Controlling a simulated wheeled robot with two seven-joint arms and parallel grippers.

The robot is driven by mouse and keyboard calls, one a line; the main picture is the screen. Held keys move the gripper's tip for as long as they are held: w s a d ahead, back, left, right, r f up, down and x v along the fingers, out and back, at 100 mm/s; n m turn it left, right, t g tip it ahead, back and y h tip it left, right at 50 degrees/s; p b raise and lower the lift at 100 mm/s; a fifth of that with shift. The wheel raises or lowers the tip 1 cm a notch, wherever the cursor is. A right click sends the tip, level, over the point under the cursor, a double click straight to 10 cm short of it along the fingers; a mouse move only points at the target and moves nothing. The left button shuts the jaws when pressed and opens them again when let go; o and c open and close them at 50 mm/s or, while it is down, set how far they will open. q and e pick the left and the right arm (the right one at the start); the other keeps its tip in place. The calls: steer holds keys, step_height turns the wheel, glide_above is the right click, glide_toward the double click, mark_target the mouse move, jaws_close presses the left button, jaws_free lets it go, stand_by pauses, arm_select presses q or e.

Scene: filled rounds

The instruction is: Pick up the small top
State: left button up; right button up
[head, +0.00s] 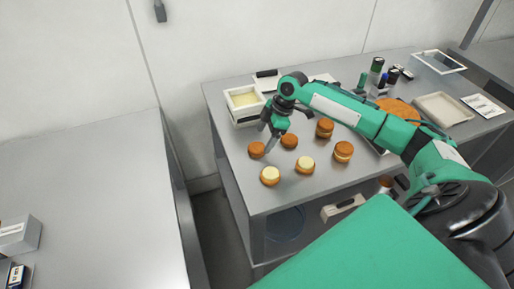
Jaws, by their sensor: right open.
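Two plain brown round tops lie on the grey table: one at the left (256,150) and one to its right (289,142). They look close in size, and I cannot tell for sure which is the small top. My right gripper (270,146) points down between these two tops, open, with nothing seen in it. Its fingers are small and partly blurred against the table. Two rounds with pale filling on top (270,176) (305,165) sit in front of the tops. My left gripper is out of view.
Two taller filled rounds (324,128) (343,152) stand to the right, near my right arm. A white container with pale yellow contents (244,99) stands behind. Bottles (377,64), an orange round board (400,108) and a tray (443,108) are at the right. The left counter (90,190) is mostly bare.

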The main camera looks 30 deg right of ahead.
mark_target(258, 147)
steer(key=p+x, duration=0.1)
steer(key=x, duration=0.2)
steer(key=shift+w+a+f, duration=0.25)
steer(key=shift+a, duration=0.1)
steer(key=shift+a+f, duration=0.1)
steer(key=shift+f, duration=0.2)
steer(key=c, duration=0.8)
